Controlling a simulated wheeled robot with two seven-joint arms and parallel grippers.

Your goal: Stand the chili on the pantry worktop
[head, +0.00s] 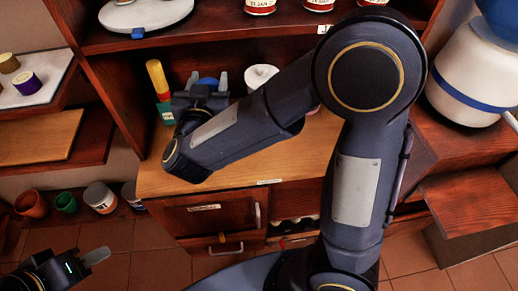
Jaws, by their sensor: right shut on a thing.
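My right gripper (208,79) is over the back left of the pantry worktop (235,165), its two fingers pointing away from me. It is shut on a blue thing (208,82), of which only a small part shows between the fingers. The gripper body hides the rest, so I cannot read a label, be sure that it is the chili, or tell whether it touches the wood. My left gripper (97,257) is low at the left, away from the worktop. One grey finger shows clearly, and its opening cannot be judged.
A yellow-and-green bottle (158,80) stands left of my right gripper, and a white round thing (262,75) stands right of it. Labelled cans (260,6) are on the shelf above. Several pots (66,202) are low at the left. Bare worktop shows in front.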

